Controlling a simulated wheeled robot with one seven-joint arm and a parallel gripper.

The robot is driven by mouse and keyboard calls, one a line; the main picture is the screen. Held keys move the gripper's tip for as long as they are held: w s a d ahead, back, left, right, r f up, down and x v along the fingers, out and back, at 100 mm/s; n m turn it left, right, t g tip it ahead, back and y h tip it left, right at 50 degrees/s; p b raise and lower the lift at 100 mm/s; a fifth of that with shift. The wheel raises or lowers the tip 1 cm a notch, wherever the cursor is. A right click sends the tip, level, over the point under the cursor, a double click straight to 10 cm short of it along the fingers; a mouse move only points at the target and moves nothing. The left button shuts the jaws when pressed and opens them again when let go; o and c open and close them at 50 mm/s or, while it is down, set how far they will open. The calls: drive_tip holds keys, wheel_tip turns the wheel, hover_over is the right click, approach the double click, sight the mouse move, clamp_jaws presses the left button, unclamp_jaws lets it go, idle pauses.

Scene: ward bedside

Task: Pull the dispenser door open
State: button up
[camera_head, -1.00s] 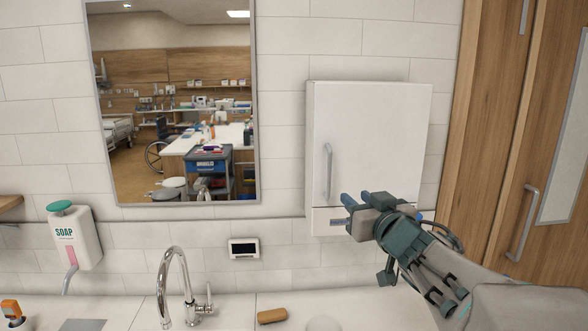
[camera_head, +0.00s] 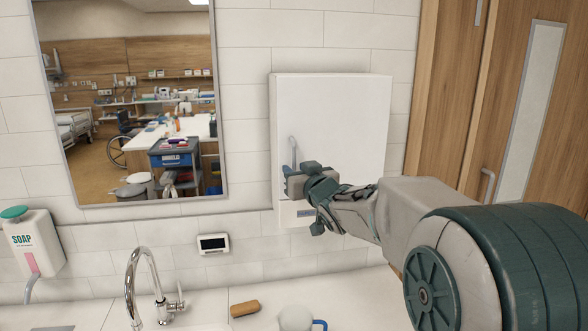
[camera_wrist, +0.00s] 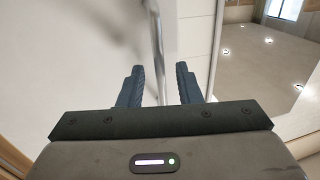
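The white dispenser (camera_head: 345,115) is a box on the tiled wall, and its front door looks shut. Its grey vertical handle (camera_head: 292,147) is near the door's left edge. My gripper (camera_head: 289,172) is at the lower part of the handle and hides some of it. In the wrist view the two dark fingers of my gripper (camera_wrist: 160,84) are apart, and the handle (camera_wrist: 156,40) runs between them with gaps at the sides. The white door (camera_wrist: 75,50) fills the left of that view.
A mirror (camera_head: 130,110) hangs left of the dispenser. Below are a chrome tap (camera_head: 140,280), a brown bar (camera_head: 245,308) and a white cup (camera_head: 297,318) on the counter. A soap dispenser (camera_head: 30,243) is on the wall at far left. A wooden door (camera_head: 450,120) stands at right.

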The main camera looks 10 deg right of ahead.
drive_tip(key=shift+w, duration=0.3)
drive_tip(key=c, duration=0.7)
clamp_jaws()
drive_tip(key=shift+s, duration=0.1)
